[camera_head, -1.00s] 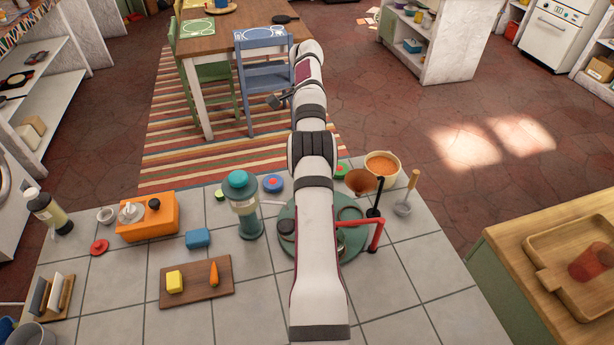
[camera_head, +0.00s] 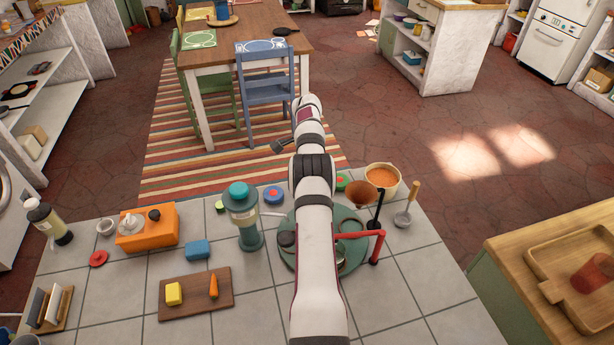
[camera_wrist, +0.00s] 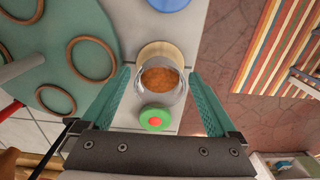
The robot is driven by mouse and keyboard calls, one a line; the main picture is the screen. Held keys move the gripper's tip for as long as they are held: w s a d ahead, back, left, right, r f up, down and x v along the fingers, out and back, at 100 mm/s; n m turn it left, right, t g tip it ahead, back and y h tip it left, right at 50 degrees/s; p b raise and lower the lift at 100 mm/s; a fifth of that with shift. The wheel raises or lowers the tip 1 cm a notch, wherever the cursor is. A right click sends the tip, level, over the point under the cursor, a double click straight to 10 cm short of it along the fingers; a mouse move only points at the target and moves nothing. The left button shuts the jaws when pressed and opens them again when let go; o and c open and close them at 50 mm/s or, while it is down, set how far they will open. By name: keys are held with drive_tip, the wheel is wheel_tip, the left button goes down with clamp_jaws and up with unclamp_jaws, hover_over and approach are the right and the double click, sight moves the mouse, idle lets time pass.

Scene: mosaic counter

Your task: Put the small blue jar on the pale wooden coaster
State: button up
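In the wrist view my gripper (camera_wrist: 159,76) has its two green fingers on either side of a small, greyish, glassy jar (camera_wrist: 160,97) with orange-brown contents. Whether the jar touches the coaster is not clear. In the head view my arm hides the gripper, jar and coaster. The jar's colour looks more grey than blue.
A green disc with a red centre (camera_head: 342,182) and a blue disc (camera_head: 273,195) lie on either side of the coaster.

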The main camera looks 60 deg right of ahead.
drive_tip(key=shift+r, duration=0.1)
wheel_tip(320, 180, up, 12)
idle(0.5)
drive_tip(key=w+a+r+n, duration=0.3)
drive_tip(key=w+a+r, duration=0.15)
drive_tip(key=a, duration=0.25)
drive_tip(key=w+a+r+n, duration=0.3)
drive_tip(key=w+a+r, duration=0.15)
drive_tip(key=a, duration=0.25)
drive_tip(key=s+a+r+n+y, duration=0.1)
drive_tip(key=s+a+r+n, duration=0.15)
drive_tip(key=a, duration=0.75)
drive_tip(key=s+a+r+n, duration=0.1)
drive_tip(key=a+r+n, duration=0.25)
drive_tip(key=a, duration=0.65)
drive_tip(key=s+a+f+n, duration=0.4)
drive_tip(key=s+a, duration=0.5)
drive_tip(key=s, duration=0.2)
drive_tip(key=s+a+f+n, duration=0.4)
drive_tip(key=s+a+n, duration=0.1)
drive_tip(key=s+a, duration=0.4)
drive_tip(key=shift+s+a+f+n+y, duration=0.2)
drive_tip(key=shift+s+n+y, duration=0.15)
drive_tip(key=shift+s, duration=0.9)
